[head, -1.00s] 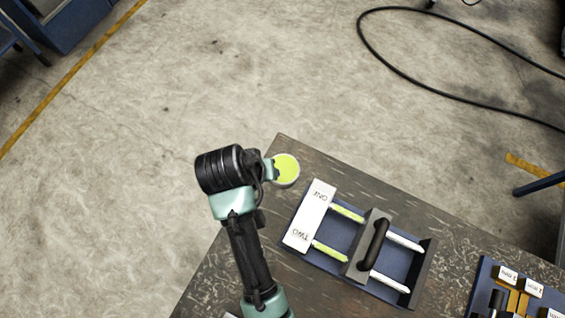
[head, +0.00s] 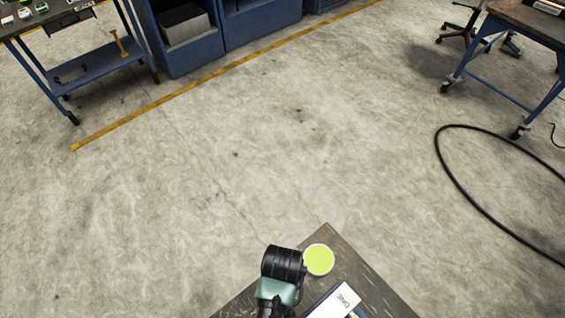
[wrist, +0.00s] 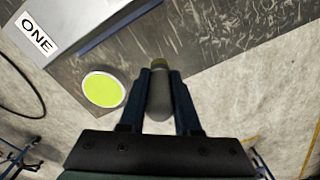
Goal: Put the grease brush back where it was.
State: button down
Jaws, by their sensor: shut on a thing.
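In the wrist view, my gripper (wrist: 160,76) is shut on the dark grey handle of the grease brush (wrist: 160,101). A yellow-green part shows at the brush's far end; the rest of the brush is hidden. In the head view, my wrist hides the fingers and the brush. A round white-rimmed pot of yellow-green grease (head: 319,260) stands near the bench corner, just right of my wrist. In the wrist view the pot (wrist: 103,89) is left of the fingers, apart from the brush.
The dark worn bench top (head: 372,292) ends close by. Concrete floor (head: 230,180) lies beyond, with a blue cart (head: 95,75) and a black cable (head: 440,165) farther off.

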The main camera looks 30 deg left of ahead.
jog(key=shift+f, duration=2.9)
jog(key=shift+f, duration=0.2)
jog(key=c, duration=0.6)
grip_release()
jog(key=shift+r, duration=0.1)
